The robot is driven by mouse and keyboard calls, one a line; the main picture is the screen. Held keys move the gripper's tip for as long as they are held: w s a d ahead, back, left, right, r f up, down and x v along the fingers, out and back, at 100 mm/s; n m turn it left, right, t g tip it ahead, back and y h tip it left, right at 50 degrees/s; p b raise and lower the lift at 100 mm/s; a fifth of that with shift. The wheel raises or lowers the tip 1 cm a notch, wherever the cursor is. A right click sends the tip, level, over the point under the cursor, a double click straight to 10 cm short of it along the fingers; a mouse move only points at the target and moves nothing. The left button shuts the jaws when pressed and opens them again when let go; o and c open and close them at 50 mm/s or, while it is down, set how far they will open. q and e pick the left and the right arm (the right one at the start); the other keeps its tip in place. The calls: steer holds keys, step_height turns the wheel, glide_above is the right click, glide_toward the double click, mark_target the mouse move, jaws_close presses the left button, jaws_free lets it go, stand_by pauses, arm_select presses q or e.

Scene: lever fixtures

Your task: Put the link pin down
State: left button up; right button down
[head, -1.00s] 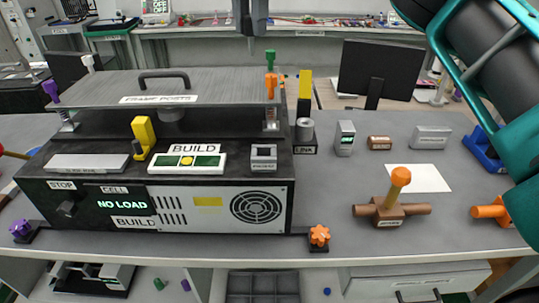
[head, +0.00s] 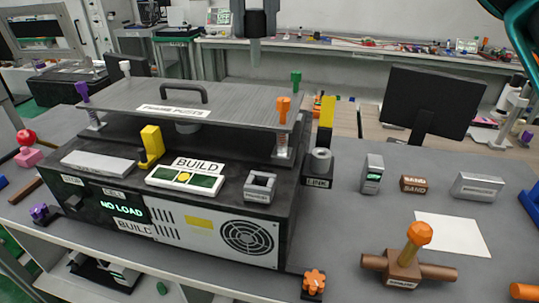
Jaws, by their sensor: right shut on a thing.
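My right gripper (head: 255,32) is a dark grey shape hanging at the top of the head view, above and behind the machine. It is shut on the link pin; a short grey stub (head: 255,51) shows below its fingers, and the rest of what it holds is hard to make out. The dark block labelled LINK (head: 318,181) stands just right of the machine, with a grey ring (head: 321,158) on top and a yellow upright (head: 327,112) behind it. The gripper is apart from this block, up and left in the picture. My left gripper is not in view.
The machine (head: 219,233) with its raised plate (head: 230,97) fills the left. Right of the LINK block stand a grey block (head: 372,175), a brown BAND piece (head: 414,184) and a silver block (head: 478,187). A white sheet (head: 455,234) lies near a brown lever fixture (head: 405,268).

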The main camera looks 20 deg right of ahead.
mark_target(257, 38)
steer(key=shift+s+n, duration=0.3)
steer(key=shift+s, duration=0.1)
step_height(257, 38, down, 6)
steer(key=shift+r+b, duration=0.25)
steer(key=shift+b, duration=0.8)
steer(key=shift+f+b, duration=0.4)
steer(key=shift+f, duration=6.8)
steer(key=shift+f, duration=0.2)
steer(key=c, duration=0.9)
jaws_free()
steer(key=shift+r, duration=0.15)
